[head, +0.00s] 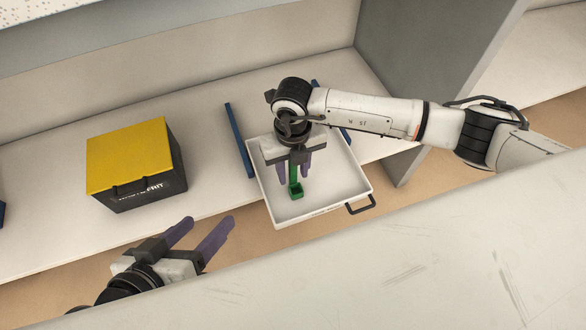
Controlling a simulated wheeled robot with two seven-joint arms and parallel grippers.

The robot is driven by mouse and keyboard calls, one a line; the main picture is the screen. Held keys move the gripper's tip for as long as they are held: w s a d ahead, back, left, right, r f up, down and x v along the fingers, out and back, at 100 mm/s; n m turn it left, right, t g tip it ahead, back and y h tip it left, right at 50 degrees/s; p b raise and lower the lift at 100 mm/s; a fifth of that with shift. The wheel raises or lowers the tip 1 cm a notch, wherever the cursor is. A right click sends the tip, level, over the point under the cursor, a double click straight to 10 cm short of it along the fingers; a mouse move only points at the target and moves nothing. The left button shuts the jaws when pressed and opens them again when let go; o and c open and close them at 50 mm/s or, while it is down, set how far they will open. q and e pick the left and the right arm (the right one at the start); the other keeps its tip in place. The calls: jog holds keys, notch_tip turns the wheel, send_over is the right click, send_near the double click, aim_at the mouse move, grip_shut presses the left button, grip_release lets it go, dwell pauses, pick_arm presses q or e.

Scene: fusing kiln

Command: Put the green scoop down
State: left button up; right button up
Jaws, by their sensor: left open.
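The green scoop (296,190) is upright over the white tray (334,208), with its small square cup at the bottom and its handle up between the fingers of my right gripper (294,172). That gripper points down and is shut on the handle. I cannot tell whether the cup touches the tray floor. My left gripper (202,236) is open and empty, at the lower left in front of the shelf and apart from the tray.
A black box with a yellow lid (130,156), marked FRIT, stands on the shelf left of the tray. Blue rails (239,140) flank the pulled-out tray, which has a dark front handle (362,205). A grey upright panel (430,80) stands to the right. A pale surface (400,270) fills the foreground.

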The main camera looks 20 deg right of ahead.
jog(key=shift+r, duration=0.25)
notch_tip(320, 180, up, 11)
jog(key=p, duration=0.4)
jog(key=shift+f, duration=0.1)
pick_arm(q)
jog(key=shift+s+a+f+g+y+p, duration=0.25)
jog(key=shift+a+f+y, duration=0.2)
jog(key=shift+a+f, duration=0.2)
jog(key=shift+s+a+f+g+y+p, duration=0.1)
jog(key=shift+s+a+f+g+y, duration=0.15)
jog(key=shift+a+f+y, duration=0.35)
pick_arm(e)
jog(key=shift+r, duration=0.55)
pick_arm(q)
jog(key=shift+a, duration=0.1)
